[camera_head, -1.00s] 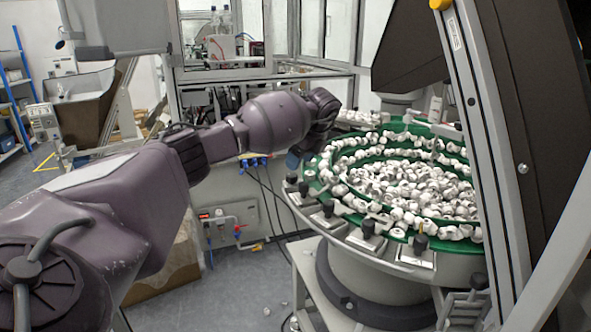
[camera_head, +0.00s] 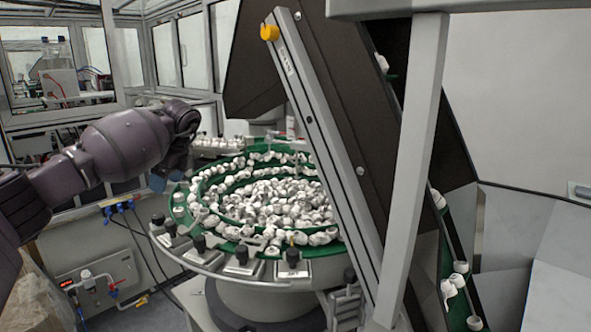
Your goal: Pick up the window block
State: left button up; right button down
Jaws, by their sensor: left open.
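I cannot make out a window block in the head view. My left arm comes in from the left, and its far end with the left gripper (camera_head: 172,172) hangs at the left rim of the round feeder bowl. The gripper is open, small and dark, and its fingers are hard to make out. A small blue piece shows at its lower end, and I cannot tell if it is part of the gripper. My right gripper is not in view.
The green feeder bowl (camera_head: 184,213) holds many white caps. Knobs and clamps line its front rim. A slanted grey frame post (camera_head: 325,150) and a dark conveyor with caps stand right of it. Glazed machine enclosures are behind. A valve panel (camera_head: 95,282) is at the lower left.

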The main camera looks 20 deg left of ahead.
aim_at(245, 263)
jog(key=k+l, duration=0.8)
jog(key=l, duration=0.1)
